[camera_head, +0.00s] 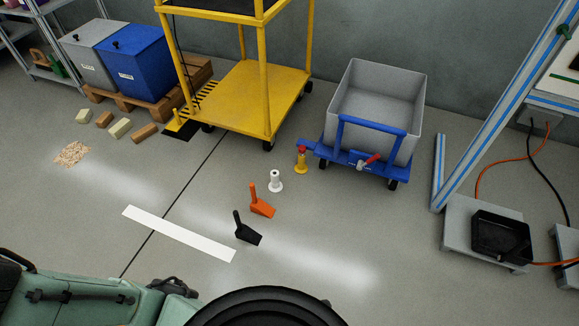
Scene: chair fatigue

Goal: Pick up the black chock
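The black chock (249,236) lies on the grey floor in the lower middle of the view. It is a small wedge with an upright post at its left end. It stands clear of the other things, right of a white floor strip (180,233). A similar orange chock (262,207) sits just behind it, a little to the right, with a gap between them. My gripper is not in view, so its state is hidden.
A white post (275,182) and a yellow post with a red top (301,162) stand behind. A blue cart with a grey bin (380,95) is back right, a yellow trolley (255,95) back centre. Small blocks (120,128) lie left. Floor around the chock is clear.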

